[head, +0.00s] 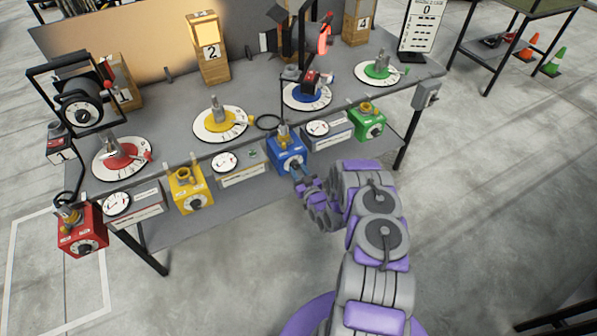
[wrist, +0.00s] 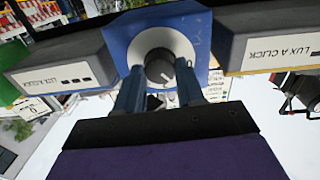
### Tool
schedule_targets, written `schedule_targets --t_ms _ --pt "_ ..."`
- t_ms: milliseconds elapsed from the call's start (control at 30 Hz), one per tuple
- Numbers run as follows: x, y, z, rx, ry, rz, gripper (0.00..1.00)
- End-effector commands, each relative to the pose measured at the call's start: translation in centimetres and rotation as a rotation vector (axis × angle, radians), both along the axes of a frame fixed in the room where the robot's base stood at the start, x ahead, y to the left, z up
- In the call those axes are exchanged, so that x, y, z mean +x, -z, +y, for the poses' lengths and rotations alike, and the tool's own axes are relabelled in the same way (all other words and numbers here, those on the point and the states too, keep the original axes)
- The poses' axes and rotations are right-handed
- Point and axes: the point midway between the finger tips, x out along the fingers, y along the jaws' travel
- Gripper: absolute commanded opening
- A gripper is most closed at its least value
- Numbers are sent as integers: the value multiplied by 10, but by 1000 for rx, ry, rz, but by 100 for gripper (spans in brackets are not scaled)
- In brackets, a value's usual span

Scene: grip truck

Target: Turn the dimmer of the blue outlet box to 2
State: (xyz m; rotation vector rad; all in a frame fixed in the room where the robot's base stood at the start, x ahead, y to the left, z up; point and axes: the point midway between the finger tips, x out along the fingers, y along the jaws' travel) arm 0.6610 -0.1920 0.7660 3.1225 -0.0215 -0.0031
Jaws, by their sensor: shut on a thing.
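The blue outlet box (head: 287,150) stands on the lower shelf edge of the bench, between two meter boxes. In the wrist view the blue outlet box (wrist: 200,30) fills the upper middle, with a white dial plate (wrist: 146,48) around a dark dimmer knob (wrist: 160,70). My gripper (head: 298,172) reaches up to the front of the blue box from the lower right. In the wrist view my gripper (wrist: 158,82) has one finger on each side of the knob and is shut on it. The dial numbers are too small or hidden to read.
A yellow box (head: 188,189) and a red box (head: 82,230) stand to the left, a green box (head: 368,124) to the right. Meter boxes (head: 238,168) and (head: 328,130) flank the blue box closely. Open floor lies in front of the bench.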

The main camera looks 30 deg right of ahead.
Motion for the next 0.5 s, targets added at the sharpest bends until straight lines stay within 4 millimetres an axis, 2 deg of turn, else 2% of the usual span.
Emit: schedule_targets --t_ms 267,500 --pt "-1 -1 -2 98 5 5 7" --pt "0 -1 -2 279 5 11 7"
